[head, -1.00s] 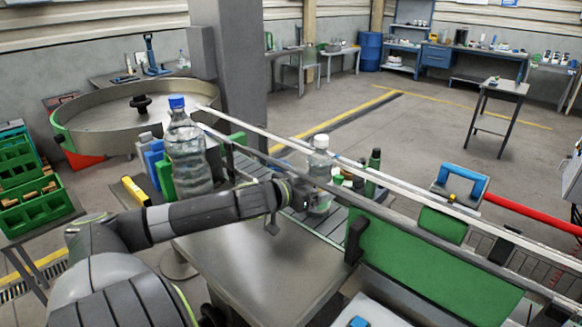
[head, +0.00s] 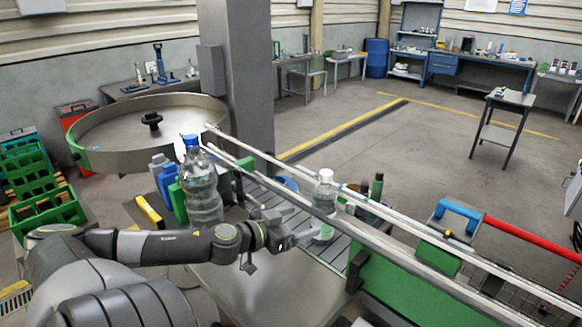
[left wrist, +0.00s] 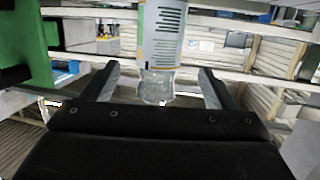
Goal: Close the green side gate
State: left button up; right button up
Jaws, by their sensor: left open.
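The green side gate (head: 405,290) is a flat green panel at the lower right of the head view, below the rail of the conveyor. A dark bracket stands at its left end, and its lower part is cut off by the frame. A green panel also shows at the left edge of the left wrist view (left wrist: 22,45). My left gripper (head: 298,236) is left of the gate, at the near side of the conveyor. In the left wrist view its fingers (left wrist: 155,88) are apart, with a labelled clear bottle (left wrist: 162,35) showing between them. I cannot tell whether they touch it. My right gripper is out of view.
A white-capped bottle (head: 325,197) stands on the conveyor close to my left gripper. A large blue-capped bottle (head: 202,190) stands behind my left forearm. Long metal rails (head: 390,238) run above the gate. A round turntable (head: 150,130) is at the back left.

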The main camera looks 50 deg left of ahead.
aim_at(424, 304)
jog(key=k+j, duration=0.1)
jog(key=k, duration=0.9)
